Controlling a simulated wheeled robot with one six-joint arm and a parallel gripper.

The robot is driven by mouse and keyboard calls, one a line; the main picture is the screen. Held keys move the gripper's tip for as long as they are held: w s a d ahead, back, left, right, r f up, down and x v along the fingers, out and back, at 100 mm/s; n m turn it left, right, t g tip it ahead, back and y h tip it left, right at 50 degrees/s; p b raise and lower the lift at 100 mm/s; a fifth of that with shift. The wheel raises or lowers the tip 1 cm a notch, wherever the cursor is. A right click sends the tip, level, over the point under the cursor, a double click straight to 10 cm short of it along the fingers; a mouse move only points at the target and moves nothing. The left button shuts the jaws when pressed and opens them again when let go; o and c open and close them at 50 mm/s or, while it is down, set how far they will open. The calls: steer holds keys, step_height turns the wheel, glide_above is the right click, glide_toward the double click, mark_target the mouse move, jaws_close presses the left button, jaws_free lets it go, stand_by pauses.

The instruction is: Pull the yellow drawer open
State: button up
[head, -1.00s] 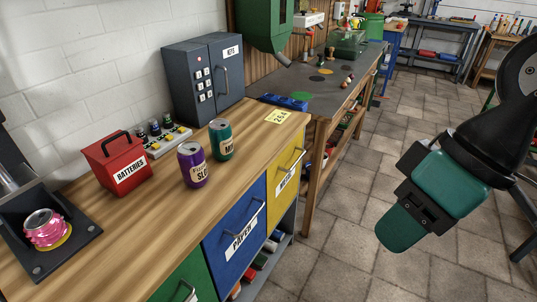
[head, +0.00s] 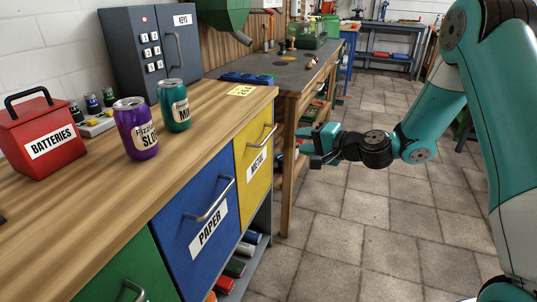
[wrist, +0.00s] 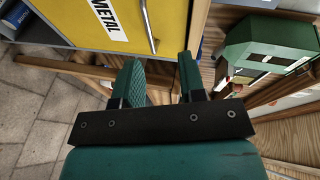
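The yellow drawer (head: 254,165) is at the right end of the wooden cabinet, shut, with a white METAL label and a slanted metal bar handle (head: 263,138). In the wrist view the yellow drawer (wrist: 120,22) fills the top, with its handle (wrist: 149,26) just beyond the fingers. My gripper (head: 308,143) is to the right of the drawer front, pointing left toward it, apart from the handle. In the wrist view my gripper (wrist: 160,80) shows two green fingers spread apart with nothing between them.
The blue PAPER drawer (head: 196,226) and green drawer (head: 118,275) sit to the left. Purple (head: 136,128) and teal (head: 174,105) cans stand on the cabinet top. A workbench (head: 290,85) stands behind, its wooden leg near my gripper. Tiled floor on the right is clear.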

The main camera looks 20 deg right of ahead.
mark_target(268, 136)
steer(key=w+d+f+m+t+h, duration=0.1)
steer(key=d+f+m, duration=0.1)
steer(key=d+f, duration=0.1)
steer(key=x, duration=1.7)
steer(key=shift+w+d+r, duration=0.1)
steer(key=shift+w+r, duration=0.1)
steer(key=shift+w, duration=0.2)
steer(key=shift+c, duration=0.4)
jaws_close()
